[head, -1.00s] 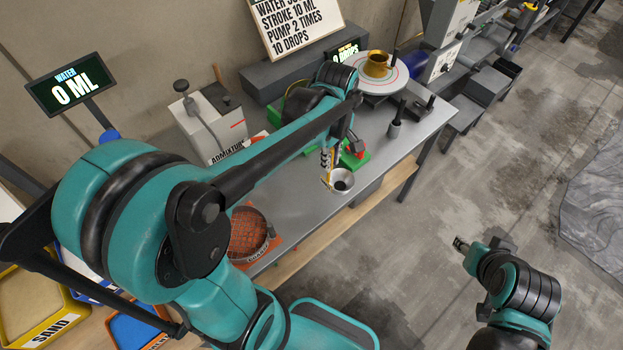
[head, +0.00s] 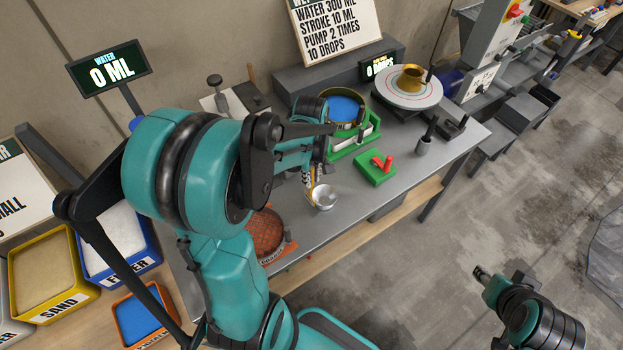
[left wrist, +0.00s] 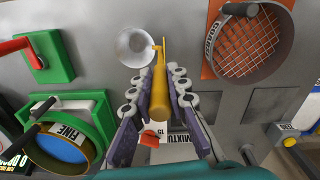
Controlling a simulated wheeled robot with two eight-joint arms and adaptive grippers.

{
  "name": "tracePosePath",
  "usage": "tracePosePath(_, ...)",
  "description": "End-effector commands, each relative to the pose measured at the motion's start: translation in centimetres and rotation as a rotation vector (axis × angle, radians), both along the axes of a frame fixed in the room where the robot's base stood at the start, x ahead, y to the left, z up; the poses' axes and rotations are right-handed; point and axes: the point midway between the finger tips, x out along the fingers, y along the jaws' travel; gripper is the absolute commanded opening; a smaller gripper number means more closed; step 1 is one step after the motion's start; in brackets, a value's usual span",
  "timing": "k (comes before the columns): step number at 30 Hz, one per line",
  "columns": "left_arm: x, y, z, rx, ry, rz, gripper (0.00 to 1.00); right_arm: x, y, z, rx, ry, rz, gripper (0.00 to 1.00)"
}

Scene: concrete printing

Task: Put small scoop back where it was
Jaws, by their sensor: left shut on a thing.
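The small scoop has a silver metal bowl (head: 324,198) and a yellow handle. My left gripper (head: 308,182) is shut on the handle and holds the scoop over the grey bench, on the side nearer the floor. In the left wrist view the yellow handle (left wrist: 160,92) lies between the fingers, and the round bowl (left wrist: 136,47) points away from them. The bowl looks empty. I cannot tell how high it is above the bench. My right gripper (head: 480,273) is at the lower right over the floor, away from the bench; its fingers are too small to judge.
A green block with a red handle (head: 375,168) is right of the scoop. A green-framed sieve with blue contents (head: 344,108) stands behind. A round sieve with orange mesh (head: 266,236) is left of the scoop. Sand (head: 45,272) and filler (head: 117,240) bins stand far left.

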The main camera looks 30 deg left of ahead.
Motion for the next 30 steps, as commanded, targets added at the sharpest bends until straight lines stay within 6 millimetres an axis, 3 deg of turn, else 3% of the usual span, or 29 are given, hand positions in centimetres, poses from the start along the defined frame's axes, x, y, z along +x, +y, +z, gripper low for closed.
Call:
tracePosePath(13,0.0,0.0,-1.0,0.0,0.0,0.0,0.0,0.0,0.0,-0.5,0.0,0.0,0.0,0.4)
tracePosePath(14,0.0,0.0,-0.9,0.0,0.0,0.0,0.21,0.0,0.0,-0.5,0.0,0.0,0.0,0.4)
tracePosePath(16,0.0,0.0,-0.9,0.0,0.0,0.0,0.36,0.0,0.0,-0.4,0.0,0.0,0.0,0.4)
tracePosePath(26,0.0,0.0,-0.6,0.0,0.0,0.0,0.36,0.0,0.0,-0.2,0.0,0.0,0.0,0.4)
tracePosePath(30,0.0,0.0,0.9,0.0,0.0,0.0,0.36,0.0,0.0,0.3,0.0,0.0,0.0,0.4)
